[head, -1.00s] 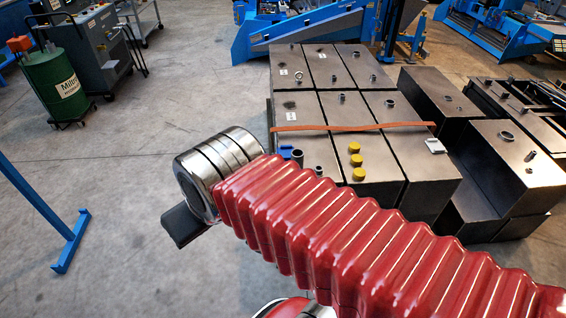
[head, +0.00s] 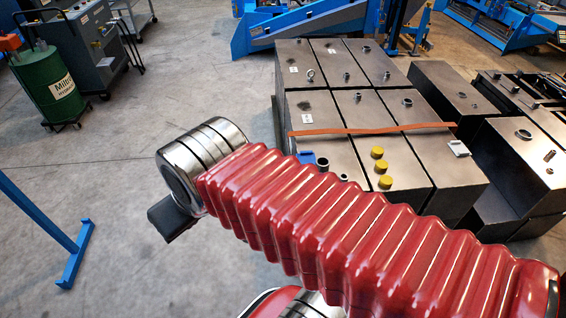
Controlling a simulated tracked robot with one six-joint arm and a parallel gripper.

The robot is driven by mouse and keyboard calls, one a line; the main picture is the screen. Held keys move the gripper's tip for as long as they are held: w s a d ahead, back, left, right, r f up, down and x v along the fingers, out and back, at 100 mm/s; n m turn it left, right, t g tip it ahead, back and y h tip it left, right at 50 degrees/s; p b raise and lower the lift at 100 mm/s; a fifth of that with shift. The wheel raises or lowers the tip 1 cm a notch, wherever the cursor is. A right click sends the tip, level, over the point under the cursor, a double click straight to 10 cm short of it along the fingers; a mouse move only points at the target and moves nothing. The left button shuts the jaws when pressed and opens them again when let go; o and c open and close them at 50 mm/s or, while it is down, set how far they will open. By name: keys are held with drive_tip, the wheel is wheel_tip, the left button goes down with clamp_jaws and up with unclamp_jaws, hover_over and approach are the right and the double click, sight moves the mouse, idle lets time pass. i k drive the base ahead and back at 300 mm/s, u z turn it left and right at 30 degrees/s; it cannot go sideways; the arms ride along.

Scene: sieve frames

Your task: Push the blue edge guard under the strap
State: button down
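The small blue edge guard (head: 306,157) lies on the near left part of the dark metal tank block, just on the near side of the strap. The orange strap (head: 375,130) runs across the tank tops from left to right. At this distance I cannot tell whether the guard touches the strap. My red ribbed arm crosses the lower right and ends in a silver joint, in front of the tanks' near left corner. A dark block shows below that joint. My gripper's fingers are not visible.
A white edge guard (head: 458,148) sits at the strap's right end. Three yellow caps (head: 381,167) and several pipe stubs stand up near the strap. More tanks (head: 525,165) stand to the right. A blue stand (head: 75,255) is at the left; the floor between is clear.

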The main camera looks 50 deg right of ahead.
sight(304, 157)
drive_tip(key=z, duration=0.05)
drive_tip(key=i, duration=1.15)
